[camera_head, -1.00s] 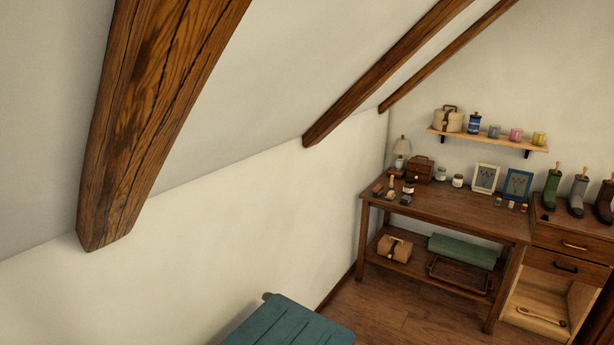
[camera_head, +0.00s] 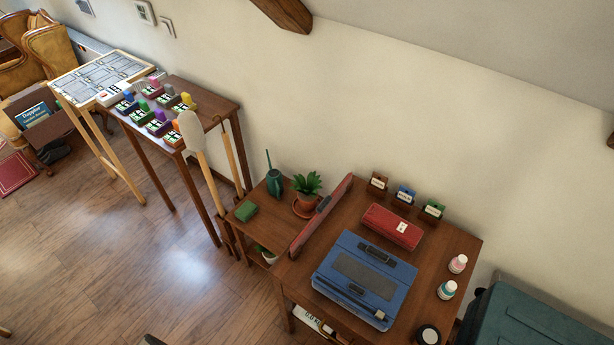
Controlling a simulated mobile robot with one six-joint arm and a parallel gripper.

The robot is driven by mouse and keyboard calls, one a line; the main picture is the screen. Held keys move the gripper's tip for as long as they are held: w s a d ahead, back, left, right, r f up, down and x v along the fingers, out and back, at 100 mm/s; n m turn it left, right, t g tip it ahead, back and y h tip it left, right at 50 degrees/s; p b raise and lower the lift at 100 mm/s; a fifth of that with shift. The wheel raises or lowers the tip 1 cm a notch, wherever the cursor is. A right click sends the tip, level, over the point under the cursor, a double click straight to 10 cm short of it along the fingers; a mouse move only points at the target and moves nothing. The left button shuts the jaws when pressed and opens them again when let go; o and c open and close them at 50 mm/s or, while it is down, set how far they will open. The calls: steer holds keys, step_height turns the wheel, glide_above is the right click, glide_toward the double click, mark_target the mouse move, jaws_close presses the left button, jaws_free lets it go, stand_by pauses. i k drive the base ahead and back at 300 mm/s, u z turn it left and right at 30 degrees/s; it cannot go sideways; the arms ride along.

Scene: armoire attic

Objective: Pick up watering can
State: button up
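A small dark green vessel with a thin upright spout or stick (camera_head: 274,183) stands on the low wooden side stand, left of a potted plant (camera_head: 306,188). It looks like the watering can, but it is too small to be sure. A handle cannot be made out. A green block or sponge (camera_head: 246,211) lies in front of it on the same stand.
A wooden desk holds a blue case (camera_head: 365,278), a red box (camera_head: 391,226) and small bottles (camera_head: 447,290). Long-handled tools (camera_head: 205,170) stand left of the low stand. A taller table (camera_head: 218,105) is beyond them. Open wooden floor (camera_head: 120,260) lies at left.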

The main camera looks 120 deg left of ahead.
mark_target(274, 178)
steer(key=z, duration=0.6)
steer(key=k, duration=0.15)
steer(key=u, duration=2.4)
steer(key=k, duration=0.15)
steer(key=u, duration=2.3)
steer(key=k, duration=0.4)
steer(key=u, duration=1.7)
